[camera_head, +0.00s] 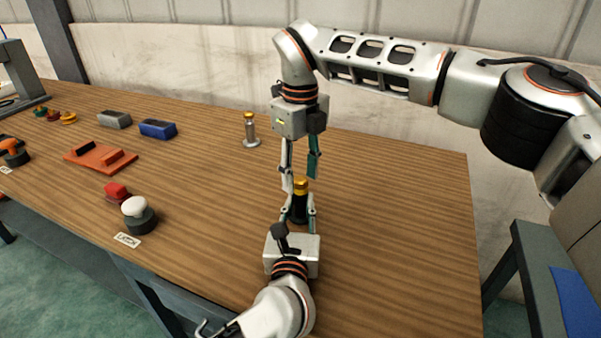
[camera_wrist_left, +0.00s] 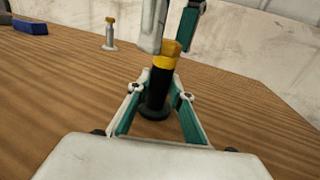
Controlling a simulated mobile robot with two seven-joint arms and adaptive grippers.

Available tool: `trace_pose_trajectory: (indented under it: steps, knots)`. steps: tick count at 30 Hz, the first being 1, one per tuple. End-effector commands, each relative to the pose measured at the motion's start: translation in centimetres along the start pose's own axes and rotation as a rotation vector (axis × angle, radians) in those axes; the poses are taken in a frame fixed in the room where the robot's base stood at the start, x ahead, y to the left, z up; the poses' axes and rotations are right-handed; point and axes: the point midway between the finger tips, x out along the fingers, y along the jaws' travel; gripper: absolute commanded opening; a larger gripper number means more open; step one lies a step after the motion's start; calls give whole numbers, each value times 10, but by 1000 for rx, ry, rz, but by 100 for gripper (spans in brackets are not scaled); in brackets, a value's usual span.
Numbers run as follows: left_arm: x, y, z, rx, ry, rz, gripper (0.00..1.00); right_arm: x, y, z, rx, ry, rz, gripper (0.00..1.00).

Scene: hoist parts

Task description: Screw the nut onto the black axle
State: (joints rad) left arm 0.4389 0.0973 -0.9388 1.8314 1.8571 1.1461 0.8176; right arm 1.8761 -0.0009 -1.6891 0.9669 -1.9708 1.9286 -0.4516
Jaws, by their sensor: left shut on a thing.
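The black axle (camera_head: 300,207) stands upright on the wooden table, with a yellow band near its top; it also shows in the left wrist view (camera_wrist_left: 157,90). A gold nut (camera_head: 301,184) is at its upper end, also in the left wrist view (camera_wrist_left: 171,47). How far the nut is threaded cannot be told. My left gripper (camera_head: 299,207) is shut on the black axle from the near side. My right gripper (camera_head: 300,180) points down from above, fingers apart on either side of the axle's top, with a gap visible between them.
A silver axle with a gold top (camera_head: 250,132) stands behind, to the left. Blue (camera_head: 158,129) and grey (camera_head: 115,119) blocks, an orange-red tray (camera_head: 100,157), a red piece (camera_head: 116,191) and a white-topped knob (camera_head: 138,213) lie further left. The table's right side is clear.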

Motion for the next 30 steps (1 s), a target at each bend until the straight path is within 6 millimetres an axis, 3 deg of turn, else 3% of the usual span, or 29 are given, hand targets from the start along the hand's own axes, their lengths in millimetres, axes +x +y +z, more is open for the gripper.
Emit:
trace_pose_trajectory:
  steps: [7,11,24,30]
  knots:
    - [0,0,0,0,-1,0,0,-2,0,0,0,0,0,42]
    - [0,0,0,0,-1,0,0,-13,0,1,1,-3,-2,42]
    - [0,0,0,0,-1,0,0,-96,0,1,1,-3,-3,42]
    - [0,0,0,0,-1,0,0,-116,0,0,0,-1,-2,42]
